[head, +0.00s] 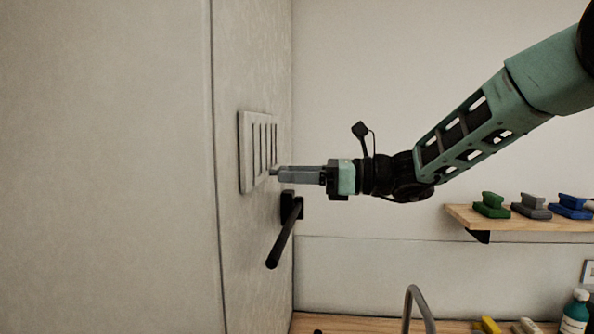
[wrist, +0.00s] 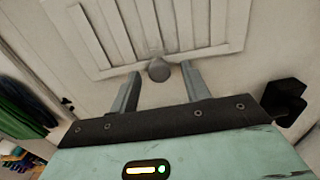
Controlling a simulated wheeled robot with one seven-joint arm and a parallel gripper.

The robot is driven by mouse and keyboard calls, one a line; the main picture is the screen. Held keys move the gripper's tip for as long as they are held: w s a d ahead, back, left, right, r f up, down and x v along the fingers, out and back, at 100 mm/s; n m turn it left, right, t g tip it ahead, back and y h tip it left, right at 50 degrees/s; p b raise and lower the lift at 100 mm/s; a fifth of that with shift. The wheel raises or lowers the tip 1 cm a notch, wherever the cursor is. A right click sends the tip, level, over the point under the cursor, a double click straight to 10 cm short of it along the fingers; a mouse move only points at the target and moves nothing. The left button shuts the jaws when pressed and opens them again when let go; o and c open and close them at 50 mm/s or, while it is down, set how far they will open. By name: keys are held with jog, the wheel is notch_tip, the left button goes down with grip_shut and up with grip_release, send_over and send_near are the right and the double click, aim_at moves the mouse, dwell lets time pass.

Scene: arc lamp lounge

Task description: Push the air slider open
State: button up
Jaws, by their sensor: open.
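The air slider is a pale slatted vent panel (head: 247,150) on the left wall in the head view. In the wrist view the panel (wrist: 92,42) fills the top, with long slots. A small round grey knob (wrist: 159,70) sits at its lower edge. My gripper (head: 276,174) reaches the panel from the right in the head view. In the wrist view my gripper (wrist: 160,78) is open, with one finger on each side of the knob. I cannot tell whether a finger touches the knob. In the head view the fingers hide the knob's surroundings.
A black bar handle (head: 284,236) sticks out from the wall just below my gripper. A wooden shelf (head: 530,222) with green, grey and blue blocks is at the right. A grey curved tube (head: 419,303) and a bottle (head: 575,312) stand low down.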

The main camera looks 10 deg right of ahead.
grip_shut()
jog(key=shift+w+d, duration=0.25)
jog(key=shift+w, duration=0.3)
jog(key=shift+w+d, duration=0.25)
jog(key=shift+w, duration=0.3)
grip_release()
jog(key=shift+w, duration=0.1)
jog(key=b+v, duration=0.5)
jog(key=v, duration=1.2)
jog(key=shift+d, duration=0.2)
